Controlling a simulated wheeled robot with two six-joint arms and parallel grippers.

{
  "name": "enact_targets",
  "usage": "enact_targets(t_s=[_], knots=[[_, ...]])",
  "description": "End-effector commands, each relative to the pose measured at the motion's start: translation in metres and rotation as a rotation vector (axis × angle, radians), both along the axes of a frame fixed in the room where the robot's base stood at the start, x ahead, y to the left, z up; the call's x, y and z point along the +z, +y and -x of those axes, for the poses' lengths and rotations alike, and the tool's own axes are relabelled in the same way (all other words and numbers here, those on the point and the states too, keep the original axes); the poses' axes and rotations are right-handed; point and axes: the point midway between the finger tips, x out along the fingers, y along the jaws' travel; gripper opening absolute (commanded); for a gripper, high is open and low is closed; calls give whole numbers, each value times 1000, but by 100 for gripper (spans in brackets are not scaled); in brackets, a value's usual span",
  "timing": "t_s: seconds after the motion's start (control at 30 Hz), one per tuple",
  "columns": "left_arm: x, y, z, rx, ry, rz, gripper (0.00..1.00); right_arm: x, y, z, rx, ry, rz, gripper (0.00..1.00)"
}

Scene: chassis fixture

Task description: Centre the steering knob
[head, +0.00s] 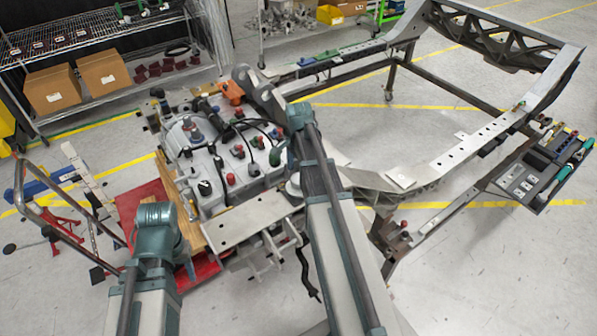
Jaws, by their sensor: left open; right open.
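A grey cast housing (215,165) on the chassis fixture carries several red, black and green caps or knobs. A black round knob (204,187) stands at its front left and a red one (231,178) beside it. I cannot tell which part is the steering knob. My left gripper (187,264) is low at the left, in front of the housing and apart from it, mostly hidden by its teal wrist. My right gripper (281,152) is by the right side of the housing, its fingers largely hidden by the wrist. Both are open, and I see nothing held.
A grey metal frame (455,157) extends to the right, with a black tool tray (540,172) at its right edge. Cardboard boxes (52,89) sit on a wire shelf at the back left. A red panel (140,200) lies left of the housing. Floor is free at the lower right.

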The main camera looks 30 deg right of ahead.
Motion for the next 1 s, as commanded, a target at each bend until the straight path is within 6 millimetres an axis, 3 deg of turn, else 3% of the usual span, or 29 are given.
enact_targets(t_s=[0.03,0.6,0.77,1.0], knots=[[14,0,0,0,0,0,50,14,0,0,0,0,0,99],[101,0,0,6,0,1,50,101,0,0,0,0,0,99],[113,0,0,10,0,2,50,113,0,0,0,0,0,99],[113,0,0,11,-1,2,50,113,0,0,0,0,0,99]])
